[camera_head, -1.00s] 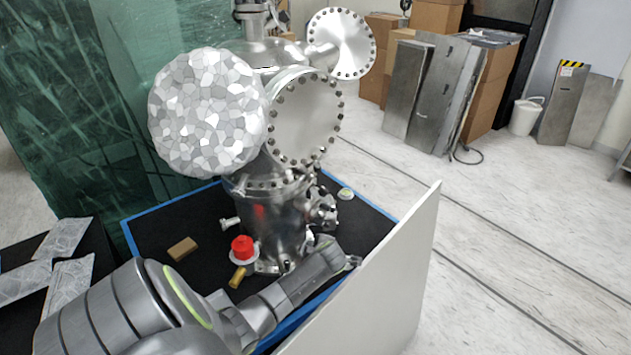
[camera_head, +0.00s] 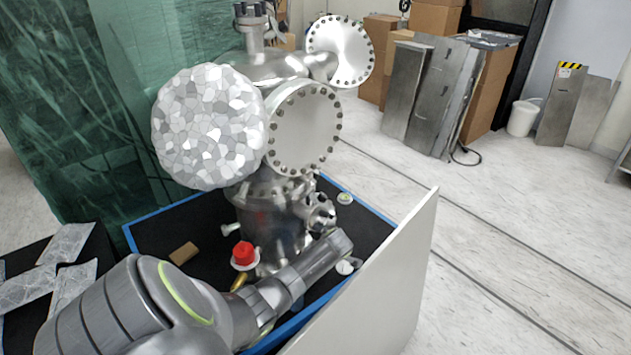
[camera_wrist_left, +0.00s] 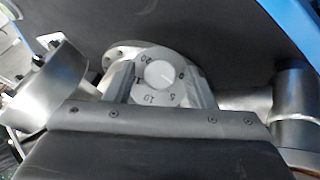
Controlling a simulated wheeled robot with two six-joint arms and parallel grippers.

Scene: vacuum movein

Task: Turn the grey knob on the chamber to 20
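The grey knob (camera_wrist_left: 160,74) shows in the left wrist view as a pale round cap on a dial marked 0, 5, 10 and 20. The 0 is at its right and the 20 at its upper left; I cannot clearly read its pointer. My left gripper (camera_wrist_left: 160,88) has one finger on each side of the knob, with visible gaps, so it is open. In the head view the steel chamber (camera_head: 268,212) stands upright, and my left arm reaches in front of its base. The knob and left fingertips cannot be made out there. My right gripper is not in view.
A red knob (camera_head: 243,253) on a pale disc is beside the chamber. A brown block (camera_head: 184,253) lies on the black, blue-edged surface. A white panel (camera_head: 385,285) stands close to the right of my arm. A metal pipe fitting (camera_wrist_left: 295,98) lies right of the left gripper.

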